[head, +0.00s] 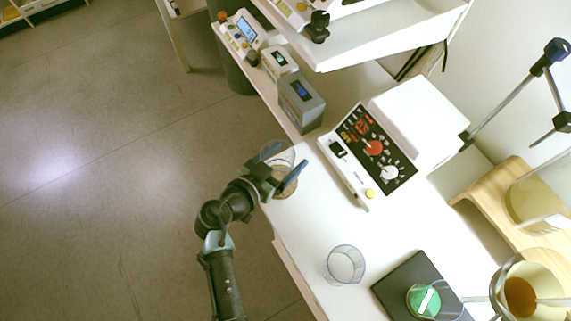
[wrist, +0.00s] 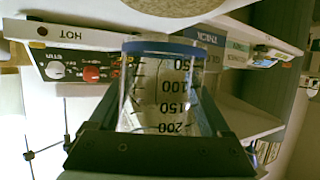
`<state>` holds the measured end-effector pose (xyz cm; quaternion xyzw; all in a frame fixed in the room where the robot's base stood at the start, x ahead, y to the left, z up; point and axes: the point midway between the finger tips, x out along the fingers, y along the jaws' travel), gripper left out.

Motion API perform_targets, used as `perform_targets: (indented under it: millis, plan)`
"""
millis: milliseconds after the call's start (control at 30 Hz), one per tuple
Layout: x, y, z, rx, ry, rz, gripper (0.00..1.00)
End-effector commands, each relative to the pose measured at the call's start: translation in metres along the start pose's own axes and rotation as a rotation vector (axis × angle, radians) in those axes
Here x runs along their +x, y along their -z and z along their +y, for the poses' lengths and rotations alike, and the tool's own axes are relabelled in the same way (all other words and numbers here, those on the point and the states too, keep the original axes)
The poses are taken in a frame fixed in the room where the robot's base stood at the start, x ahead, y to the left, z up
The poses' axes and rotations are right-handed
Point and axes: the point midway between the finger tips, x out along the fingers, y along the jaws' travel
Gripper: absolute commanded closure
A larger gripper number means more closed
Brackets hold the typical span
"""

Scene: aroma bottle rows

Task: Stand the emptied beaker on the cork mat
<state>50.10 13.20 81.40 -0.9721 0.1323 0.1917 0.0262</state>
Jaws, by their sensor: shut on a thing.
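My gripper (head: 278,178) is shut on a clear glass beaker (head: 277,154) at the left edge of the white bench. In the wrist view the beaker (wrist: 165,95) sits between the fingers, with black marks from 50 to 200 and a blue band at the picture's top. It looks clear, with no coloured contents seen. The brown round cork mat (head: 287,188) shows under and beside the gripper, partly covered by it. I cannot tell whether the beaker touches the mat.
A hotplate device with red and white knobs (head: 374,148) stands to the right. Grey and white boxes (head: 300,103) stand behind. Another clear glass vessel (head: 344,265) stands nearer the front, beside a black plate (head: 395,288) with a green-bottomed vessel (head: 424,300). The bench between is clear.

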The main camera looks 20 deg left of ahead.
Motion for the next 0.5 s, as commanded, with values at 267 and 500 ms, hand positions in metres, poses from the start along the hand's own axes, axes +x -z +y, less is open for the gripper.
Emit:
perform_targets:
  millis: [267, 500]
  plan:
    - [0.013, -0.033, 0.000, -0.001, 0.001, -0.001, 0.83]
    - [0.014, -0.033, 0.000, 0.000, 0.001, 0.000, 0.83]
